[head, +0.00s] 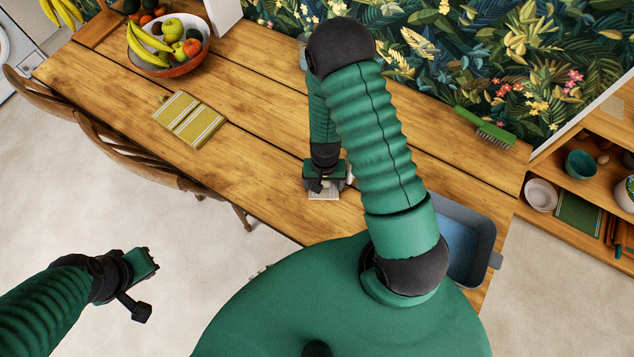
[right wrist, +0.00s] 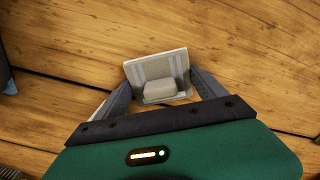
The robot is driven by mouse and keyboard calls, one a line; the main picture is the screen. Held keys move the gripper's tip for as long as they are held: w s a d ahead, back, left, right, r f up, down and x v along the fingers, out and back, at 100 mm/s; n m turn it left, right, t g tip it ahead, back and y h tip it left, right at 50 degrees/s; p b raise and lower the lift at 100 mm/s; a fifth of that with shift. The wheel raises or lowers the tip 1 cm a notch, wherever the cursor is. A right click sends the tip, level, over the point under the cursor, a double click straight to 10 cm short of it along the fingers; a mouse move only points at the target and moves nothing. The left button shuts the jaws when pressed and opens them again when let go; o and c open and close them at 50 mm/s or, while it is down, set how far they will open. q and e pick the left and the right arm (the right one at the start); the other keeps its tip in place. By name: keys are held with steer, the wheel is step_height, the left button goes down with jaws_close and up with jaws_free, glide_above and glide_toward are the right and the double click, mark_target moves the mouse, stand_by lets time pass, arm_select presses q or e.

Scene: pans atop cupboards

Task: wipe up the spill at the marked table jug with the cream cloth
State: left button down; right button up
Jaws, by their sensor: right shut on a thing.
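The cream cloth (head: 323,195) is a small pale folded piece with grey stripes, on or just above the wooden table near its front edge. My right gripper (head: 324,187) is shut on it. In the right wrist view the cloth (right wrist: 155,67) sits between the two fingers, with a pale block-like part in front of it. My left gripper (head: 145,285) is over the floor at the lower left, apart from the table; its jaw opening is unclear. A pale, glassy thing (head: 303,42) shows partly behind my right arm; I cannot tell whether it is the marked jug. No spill is discernible.
The wooden table (head: 250,75) has clear room left of my right arm. A fruit bowl (head: 175,68), a striped yellow cloth (head: 189,120) and a green brush (head: 485,127) lie on it. A grey tub (head: 483,212) is at the right end. Chairs (head: 150,160) line the front.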

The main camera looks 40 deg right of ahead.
steer(key=o, duration=1.1)
steer(key=shift+a, duration=0.1)
steer(key=shift+f, duration=0.15)
steer(key=c, duration=1.5)
steer(key=shift+r, duration=0.45)
steer(key=shift+c, duration=0.4)
step_height(320, 180, up, 4)
steer(key=p, duration=0.4)
steer(key=shift+r, duration=0.1)
steer(key=shift+w, duration=0.1)
